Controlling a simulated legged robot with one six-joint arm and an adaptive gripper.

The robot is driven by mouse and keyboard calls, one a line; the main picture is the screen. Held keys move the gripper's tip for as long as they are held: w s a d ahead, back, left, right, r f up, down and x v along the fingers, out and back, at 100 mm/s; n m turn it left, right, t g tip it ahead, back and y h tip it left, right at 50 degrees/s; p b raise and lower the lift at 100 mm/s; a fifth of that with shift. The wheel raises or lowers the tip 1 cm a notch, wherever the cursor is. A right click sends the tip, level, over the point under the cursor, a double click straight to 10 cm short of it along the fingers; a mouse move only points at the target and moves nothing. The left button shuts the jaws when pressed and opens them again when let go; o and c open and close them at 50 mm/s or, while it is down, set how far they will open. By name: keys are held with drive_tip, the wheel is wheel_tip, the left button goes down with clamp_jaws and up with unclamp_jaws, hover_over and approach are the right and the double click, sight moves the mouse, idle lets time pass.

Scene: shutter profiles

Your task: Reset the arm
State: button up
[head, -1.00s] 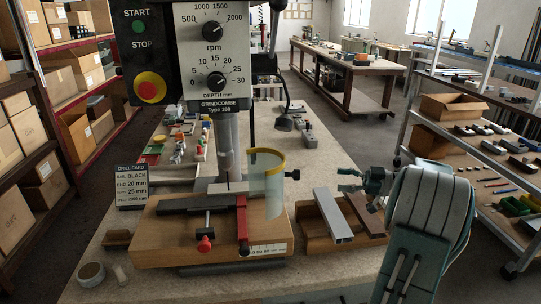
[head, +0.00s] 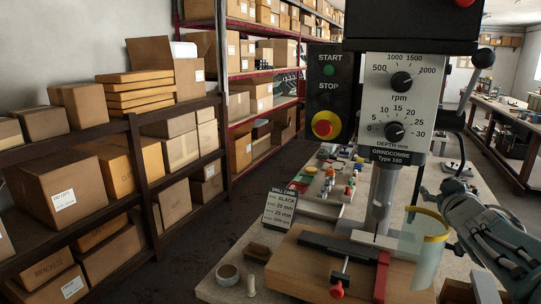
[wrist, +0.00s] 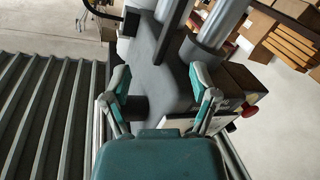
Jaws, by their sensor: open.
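My arm comes in from the right in the head view, and my gripper (head: 428,200) is at the right side of the drill press (head: 400,100), close to its clear, yellow-rimmed guard (head: 425,245). I cannot tell from this view whether they touch. In the wrist view my gripper (wrist: 160,82) has its two teal and grey fingers spread apart. Nothing is held between them. The dark grey body of a machine (wrist: 165,65) with metal columns lies beyond and below the fingers.
The bench (head: 235,285) carries a drill card (head: 280,210), a tape roll (head: 228,275) and small coloured parts. A wooden block (head: 290,265) bears a red-handled clamp (head: 337,290). Shelves with cardboard boxes (head: 65,190) fill the left. Ribbed grey metal (wrist: 40,110) shows in the wrist view.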

drive_tip(key=s+a+f+g+y, duration=0.1)
drive_tip(key=s+a+f+g, duration=0.2)
drive_tip(key=s+a+f, duration=0.2)
drive_tip(key=s+a+f+m+g+y, duration=0.1)
drive_tip(key=s+a+f+g, duration=0.3)
drive_tip(key=s+a, duration=0.6)
drive_tip(key=s+a+f+m+g+y, duration=0.1)
drive_tip(key=s+a+f+g+y, duration=0.1)
drive_tip(key=s+a+f+g, duration=0.2)
drive_tip(key=s+a+f, duration=0.3)
drive_tip(key=s+a, duration=0.1)
drive_tip(key=s, duration=0.2)
drive_tip(key=shift+f, duration=0.2)
